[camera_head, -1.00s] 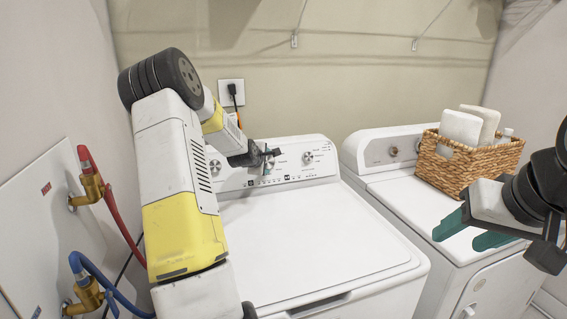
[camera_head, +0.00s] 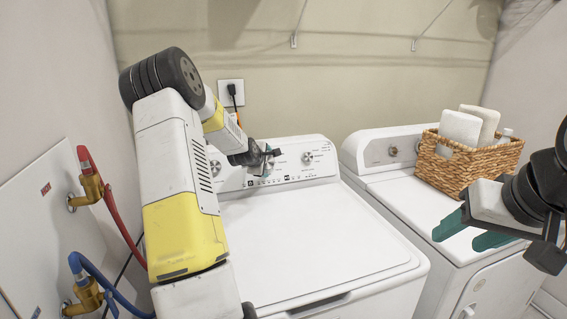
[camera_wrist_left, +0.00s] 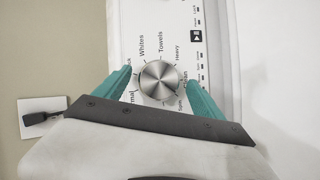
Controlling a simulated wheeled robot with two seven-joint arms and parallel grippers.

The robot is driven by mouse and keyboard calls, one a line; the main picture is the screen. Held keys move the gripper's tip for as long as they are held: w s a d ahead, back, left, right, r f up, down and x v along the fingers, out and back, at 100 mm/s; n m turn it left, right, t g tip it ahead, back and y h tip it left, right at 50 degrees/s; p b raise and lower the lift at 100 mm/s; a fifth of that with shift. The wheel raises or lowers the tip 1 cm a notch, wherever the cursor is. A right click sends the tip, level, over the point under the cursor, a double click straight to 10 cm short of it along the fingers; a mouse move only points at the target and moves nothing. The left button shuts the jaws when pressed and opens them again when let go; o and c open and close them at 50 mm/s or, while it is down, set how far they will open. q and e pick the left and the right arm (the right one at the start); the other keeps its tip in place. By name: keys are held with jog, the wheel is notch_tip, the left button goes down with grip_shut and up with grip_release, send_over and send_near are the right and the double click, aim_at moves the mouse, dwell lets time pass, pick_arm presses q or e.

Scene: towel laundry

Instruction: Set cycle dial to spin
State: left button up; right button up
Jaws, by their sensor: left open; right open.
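The washer (camera_head: 315,240) stands in the middle of the head view, with its control panel (camera_head: 300,172) along the back. The cycle dial (camera_wrist_left: 158,80) is a round silver knob in the left wrist view, with labels such as Whites, Towels and Heavy around it. My left gripper (camera_head: 268,161) is at the panel and largely hides this dial in the head view. Its teal fingers (camera_wrist_left: 160,84) are open, one on each side of the dial. I cannot tell whether they touch it. My right gripper (camera_head: 455,232) is open and empty above the dryer's front left.
Another knob (camera_head: 307,158) sits right of the left gripper. A dryer (camera_head: 410,205) stands to the right with a wicker basket (camera_head: 470,165) of white towels on it. Red (camera_head: 118,215) and blue (camera_head: 105,280) hoses are at the left wall. The washer lid is clear.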

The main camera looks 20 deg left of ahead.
pick_arm(q)
jog(key=shift+s, duration=0.1)
jog(key=v, duration=0.7)
jog(key=shift+s+r, duration=0.15)
jog(key=shift+s, duration=0.05)
jog(key=shift+d, duration=0.1)
